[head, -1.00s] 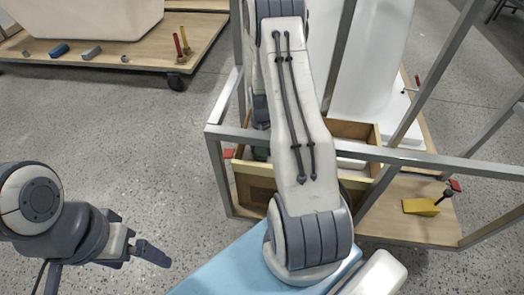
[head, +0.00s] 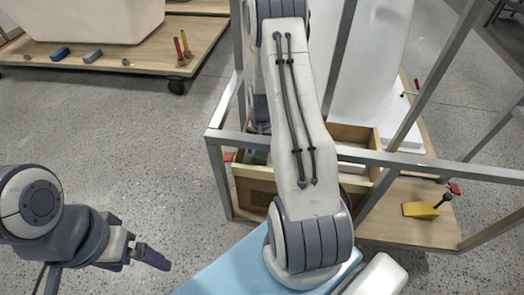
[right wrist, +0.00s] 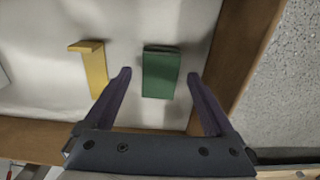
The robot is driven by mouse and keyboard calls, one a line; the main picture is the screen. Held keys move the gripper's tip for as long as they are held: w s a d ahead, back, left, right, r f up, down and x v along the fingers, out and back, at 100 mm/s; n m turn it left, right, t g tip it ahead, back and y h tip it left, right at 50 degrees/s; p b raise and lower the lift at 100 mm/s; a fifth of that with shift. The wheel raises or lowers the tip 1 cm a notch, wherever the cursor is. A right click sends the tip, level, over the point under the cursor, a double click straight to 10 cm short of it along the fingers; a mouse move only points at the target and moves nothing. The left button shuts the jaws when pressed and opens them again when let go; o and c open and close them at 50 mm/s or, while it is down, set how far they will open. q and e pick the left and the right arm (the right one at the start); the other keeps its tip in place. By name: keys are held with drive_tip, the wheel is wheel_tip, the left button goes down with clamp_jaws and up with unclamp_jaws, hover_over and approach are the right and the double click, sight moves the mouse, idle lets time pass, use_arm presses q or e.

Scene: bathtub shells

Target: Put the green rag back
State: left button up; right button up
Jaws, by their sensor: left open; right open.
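The green rag (right wrist: 161,75) is a folded rectangle lying on the pale floor of a wooden box (right wrist: 255,55), seen in the right wrist view. In the head view only a small green patch (head: 261,157) shows inside the box (head: 252,186), beside my right arm. My right gripper (right wrist: 159,79) is open, with its two fingers on either side of the rag and a gap to each. In the head view my arm hides this gripper. My left gripper (head: 152,257) is open and empty, over the floor at lower left.
A yellow angled piece (right wrist: 93,68) lies in the box left of the rag. Grey frame bars (head: 400,160) surround the box. A yellow wedge (head: 421,209) sits on the wooden platform at right. Another wooden platform (head: 130,60) with several small items stands at upper left.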

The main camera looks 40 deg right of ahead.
wheel_tip(320, 180, up, 10)
drive_tip(key=p, duration=0.3)
drive_tip(key=shift+s+r, duration=0.1)
idle(0.4)
